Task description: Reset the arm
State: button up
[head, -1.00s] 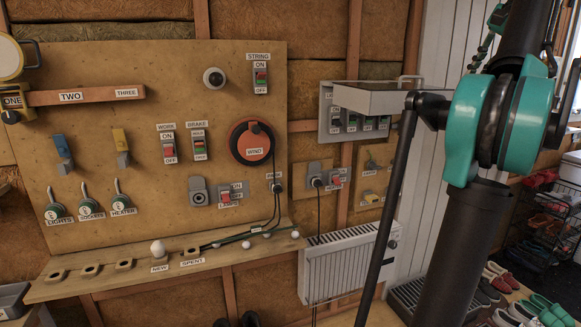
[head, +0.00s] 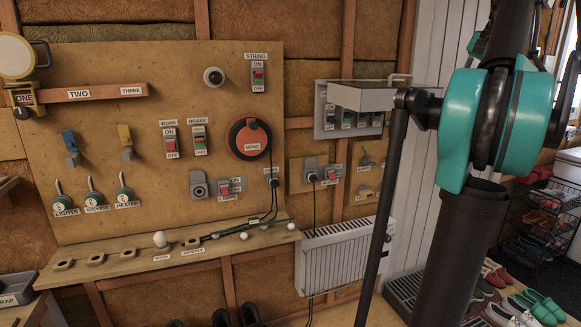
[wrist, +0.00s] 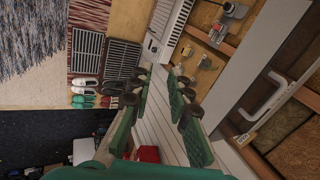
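My arm (head: 490,130), with teal and black joints, stands upright along the right side of the head view. My gripper does not show there. In the wrist view my gripper (wrist: 158,88) has two green, dark-jointed fingers spread well apart. Nothing is between them, so it is open and empty. Behind the fingers the wrist view shows white wall boards, a white heater (wrist: 172,25) and pairs of shoes (wrist: 82,92).
A wooden panel (head: 100,215) with switches, levers and a red WIND dial (head: 249,139) fills the left. Below it a shelf (head: 125,262) holds small bulbs. A heater (head: 335,262), a grey box (head: 365,95) and a shoe rack (head: 545,225) stand near the arm.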

jog(key=a+f+n, duration=0.2)
jog(key=a+f, duration=0.3)
jog(key=f, duration=0.5)
jog(key=w+a+f+n+g+h, duration=0.1)
jog(key=a+f+n, duration=0.1)
jog(key=a+f, duration=0.5)
jog(key=a+f+n, duration=0.2)
jog(key=a+f, duration=0.1)
jog(key=f, duration=0.9)
jog(key=s+a+f+n, duration=0.3)
jog(key=s+a+f, duration=0.3)
jog(key=s+f, duration=0.4)
jog(key=s+a+f+n, duration=0.3)
jog(key=s+a+f, duration=0.3)
jog(key=s+f, duration=0.4)
notch_tip(320, 180, down, 6)
jog(key=shift+f+h, duration=0.1)
jog(key=shift+h, duration=0.3)
